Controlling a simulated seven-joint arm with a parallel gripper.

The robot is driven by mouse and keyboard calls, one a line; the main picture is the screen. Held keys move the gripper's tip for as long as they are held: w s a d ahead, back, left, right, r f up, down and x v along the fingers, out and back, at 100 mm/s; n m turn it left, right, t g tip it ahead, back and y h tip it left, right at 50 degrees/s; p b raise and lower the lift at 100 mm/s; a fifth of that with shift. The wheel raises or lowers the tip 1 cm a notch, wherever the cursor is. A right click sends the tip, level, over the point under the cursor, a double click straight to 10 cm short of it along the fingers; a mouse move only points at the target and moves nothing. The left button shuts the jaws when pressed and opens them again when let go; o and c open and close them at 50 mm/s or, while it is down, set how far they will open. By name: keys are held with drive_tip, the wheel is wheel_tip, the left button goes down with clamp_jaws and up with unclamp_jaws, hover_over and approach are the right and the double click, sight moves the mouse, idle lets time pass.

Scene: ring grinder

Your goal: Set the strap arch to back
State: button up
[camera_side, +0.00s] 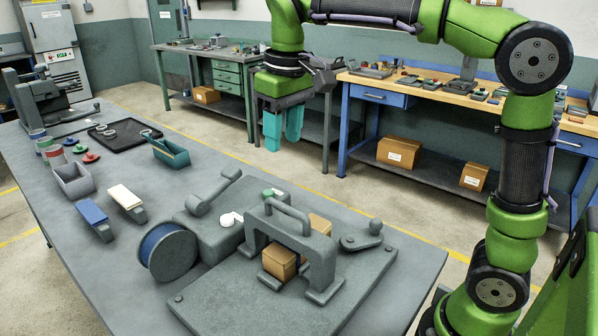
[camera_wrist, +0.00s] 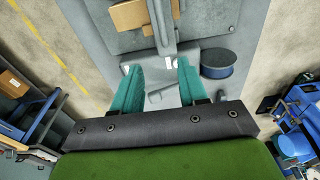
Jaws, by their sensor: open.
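The grey strap arch (camera_side: 322,262) with a handle bar on top stands upright on a flat grey base plate (camera_side: 235,305) at the table's near end. It straddles a small brown box (camera_side: 282,262), which shows on both sides of it. In the wrist view, a grey bar that looks like the arch (camera_wrist: 162,25) crosses the brown box (camera_wrist: 130,16) at the top. My gripper (camera_side: 283,138) has two teal fingers and hangs in the air, higher than the arch and apart from it. It is open and empty, also in the wrist view (camera_wrist: 158,66).
A blue spool (camera_side: 168,252) and a grey block with a lever (camera_side: 212,192) stand left of the arch. A crank with a dark knob (camera_side: 365,238) sits to its right. A teal bin (camera_side: 171,153), black tray (camera_side: 120,135) and grey bin (camera_side: 73,182) lie farther left.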

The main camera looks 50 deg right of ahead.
sight(286, 205)
drive_tip(key=shift+g, duration=0.6)
drive_tip(key=f, duration=1.3)
drive_tip(key=shift+s+a+f, duration=0.2)
drive_tip(key=shift+s+a, duration=0.05)
drive_tip(key=shift+s, duration=0.15)
clamp_jaws()
